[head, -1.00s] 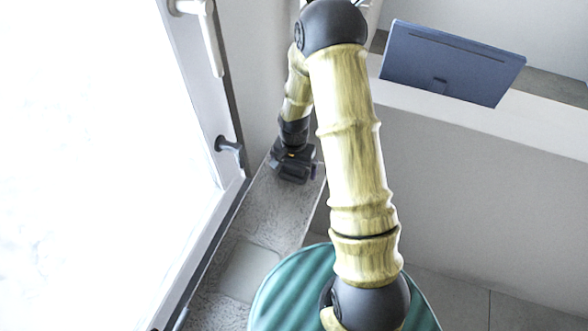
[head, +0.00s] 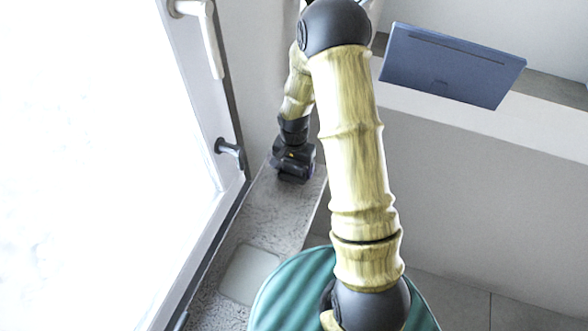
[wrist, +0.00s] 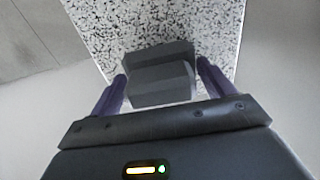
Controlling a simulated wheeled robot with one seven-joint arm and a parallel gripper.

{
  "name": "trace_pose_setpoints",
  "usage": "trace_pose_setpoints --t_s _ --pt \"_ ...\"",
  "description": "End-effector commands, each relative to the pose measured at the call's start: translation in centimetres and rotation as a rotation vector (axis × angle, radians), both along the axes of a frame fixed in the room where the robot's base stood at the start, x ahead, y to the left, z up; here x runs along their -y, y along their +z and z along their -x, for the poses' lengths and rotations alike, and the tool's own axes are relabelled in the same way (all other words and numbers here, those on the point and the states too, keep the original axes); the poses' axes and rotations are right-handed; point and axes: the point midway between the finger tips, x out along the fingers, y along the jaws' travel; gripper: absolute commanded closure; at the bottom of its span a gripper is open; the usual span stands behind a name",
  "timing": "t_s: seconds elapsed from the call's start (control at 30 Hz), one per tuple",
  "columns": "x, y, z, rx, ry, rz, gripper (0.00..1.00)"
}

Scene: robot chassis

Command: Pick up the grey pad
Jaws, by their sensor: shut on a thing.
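The grey pad (wrist: 160,84) is a dark grey block with two visible faces. In the wrist view it sits between the two purple-dark fingers of my gripper (wrist: 162,72), over the speckled ledge. My gripper is shut on it. In the head view my gripper (head: 292,176) is at the upper end of the narrow ledge, low over its surface. There I cannot tell the pad apart from the dark gripper. Whether the pad touches the ledge is not clear.
The speckled ledge (head: 257,222) runs beside the bright window frame with its handle (head: 229,150). A pale flat square (head: 250,273) lies farther down it. A green ribbed round surface (head: 288,292) is near the bottom. A blue panel (head: 450,64) stands on the white ledge at right.

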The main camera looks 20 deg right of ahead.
Motion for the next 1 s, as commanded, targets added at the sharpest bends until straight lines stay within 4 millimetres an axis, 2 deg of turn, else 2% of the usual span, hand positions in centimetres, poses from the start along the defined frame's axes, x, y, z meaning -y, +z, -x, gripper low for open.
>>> trace_pose_setpoints --t_s 0.5,0.67,1.0 --pt "0.0 8.0 -0.1 0.005 -0.002 0.0 0.43" --pt "0.0 8.9 0.0 0.001 0.0 0.0 0.43" --pt "0.0 8.9 0.0 0.001 0.0 -0.001 0.43"
